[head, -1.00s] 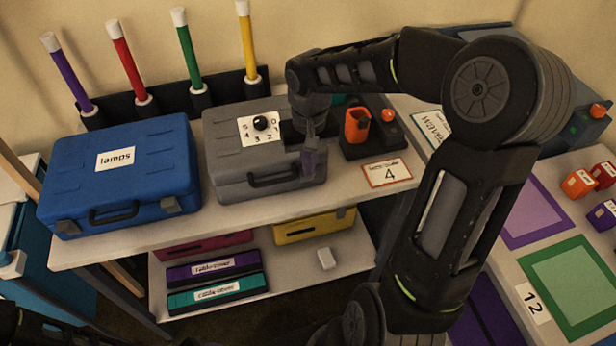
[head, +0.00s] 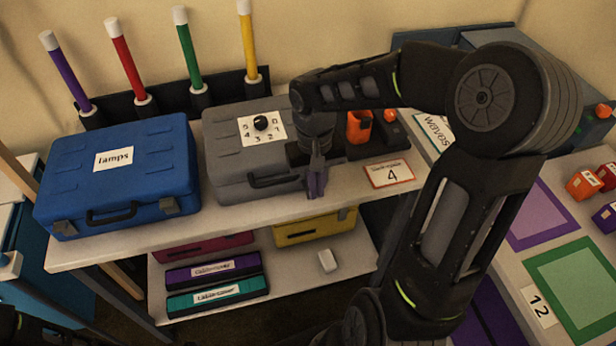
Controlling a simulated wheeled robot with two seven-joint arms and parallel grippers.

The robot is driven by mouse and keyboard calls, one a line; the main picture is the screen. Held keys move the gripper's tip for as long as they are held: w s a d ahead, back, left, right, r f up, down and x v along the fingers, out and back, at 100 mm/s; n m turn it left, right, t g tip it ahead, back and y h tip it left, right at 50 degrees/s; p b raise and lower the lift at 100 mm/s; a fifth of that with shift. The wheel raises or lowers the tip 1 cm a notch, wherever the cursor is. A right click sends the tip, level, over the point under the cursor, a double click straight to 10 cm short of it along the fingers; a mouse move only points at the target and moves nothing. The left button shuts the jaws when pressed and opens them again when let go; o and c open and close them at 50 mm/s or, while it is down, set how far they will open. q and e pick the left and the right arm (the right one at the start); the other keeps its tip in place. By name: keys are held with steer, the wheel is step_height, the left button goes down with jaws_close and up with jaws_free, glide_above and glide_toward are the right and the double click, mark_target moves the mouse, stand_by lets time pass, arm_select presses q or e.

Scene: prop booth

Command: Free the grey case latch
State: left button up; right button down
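The grey case (head: 228,163) stands shut on the upper shelf, right of the blue case. Its lid carries a white number card with a black knob (head: 261,123), and a dark handle (head: 274,178) is on its front. My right gripper (head: 316,185) points down at the case's front right corner, with purplish fingers low beside the front face. It hides that corner, and I cannot make out a latch there. Whether it touches the case, and whether its fingers are apart, I cannot tell. My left gripper is not in view.
A blue case (head: 150,165) labelled lamps stands close on the left. A card marked 4 (head: 389,173) and an orange holder (head: 359,127) are to the right. Coloured sticks stand behind. The lower shelf (head: 290,262) holds several boxes and a small white block.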

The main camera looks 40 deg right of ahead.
steer(key=shift+w+d+r+t+p, duration=0.15)
steer(key=shift+w+r+t, duration=0.15)
steer(key=shift+r, duration=0.2)
steer(key=shift+w+a+r+t+p, duration=0.1)
steer(key=shift+w+r+t+p, duration=0.1)
steer(key=shift+w+r, duration=0.2)
steer(key=shift+s, duration=0.3)
step_height(320, 180, up, 6)
steer(key=p, duration=0.4)
steer(key=shift+s+p, duration=0.15)
steer(key=shift+p, duration=0.2)
steer(key=shift+s, duration=0.1)
